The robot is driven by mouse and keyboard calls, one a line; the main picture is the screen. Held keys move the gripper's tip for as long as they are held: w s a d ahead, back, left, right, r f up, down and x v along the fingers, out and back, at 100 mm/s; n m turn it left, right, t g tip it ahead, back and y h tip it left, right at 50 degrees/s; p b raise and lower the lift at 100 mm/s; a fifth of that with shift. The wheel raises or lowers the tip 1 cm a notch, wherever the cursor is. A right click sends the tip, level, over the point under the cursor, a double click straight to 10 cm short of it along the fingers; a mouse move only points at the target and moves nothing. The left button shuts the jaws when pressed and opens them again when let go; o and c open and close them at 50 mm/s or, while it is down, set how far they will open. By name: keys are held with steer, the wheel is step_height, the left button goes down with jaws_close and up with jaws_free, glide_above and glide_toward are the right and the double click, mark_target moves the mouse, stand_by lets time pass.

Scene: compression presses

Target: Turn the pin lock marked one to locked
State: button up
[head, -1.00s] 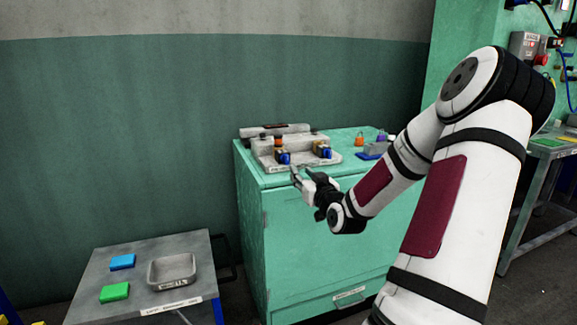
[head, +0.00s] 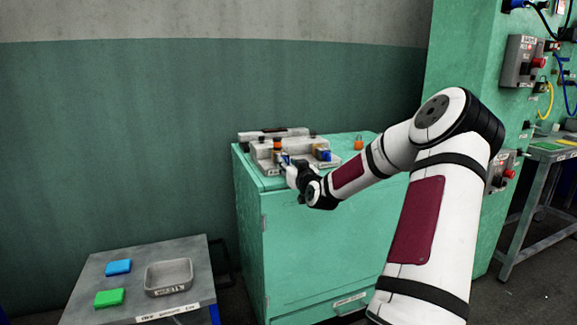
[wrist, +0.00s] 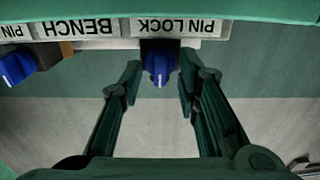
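In the wrist view, which shows the labels upside down, a blue knob (wrist: 158,66) on a dark mount sits by a white plate reading PIN LOCK (wrist: 168,27). No number is legible on it. My gripper (wrist: 160,80) is open, with one finger on each side of this knob; I cannot tell whether either touches it. In the head view my gripper (head: 286,165) is at the left part of the fixture (head: 262,151) on the green cabinet and mostly hides that knob. A second blue knob (head: 325,155) stands to its right; a blue knob also shows at the wrist view's left edge (wrist: 17,67).
The green cabinet (head: 310,245) carries the fixture and an orange object (head: 359,143). A low table (head: 135,285) at lower left holds a blue block (head: 118,267), a green block (head: 109,298) and a grey tray (head: 168,291). Wall controls (head: 522,65) are at right.

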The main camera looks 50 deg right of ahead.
jaws_close()
steer(key=shift+m+p, duration=0.3)
steer(key=shift+r+m+p, duration=0.1)
steer(key=shift+m+p, duration=0.6)
steer(key=shift+m, duration=0.3)
steer(key=m+p, duration=0.3)
steer(key=m, duration=0.1)
steer(key=shift+s+d+m, duration=0.1)
steer(key=shift+m, duration=0.2)
steer(key=m+p, duration=0.3)
steer(key=m, duration=0.2)
steer(key=shift+p, duration=0.4)
steer(key=m+p, duration=0.1)
steer(key=m, duration=0.1)
steer(key=m+p, duration=0.2)
steer(key=m, duration=0.1)
steer(key=shift+f+m, duration=0.25)
steer(key=shift+m, duration=0.05)
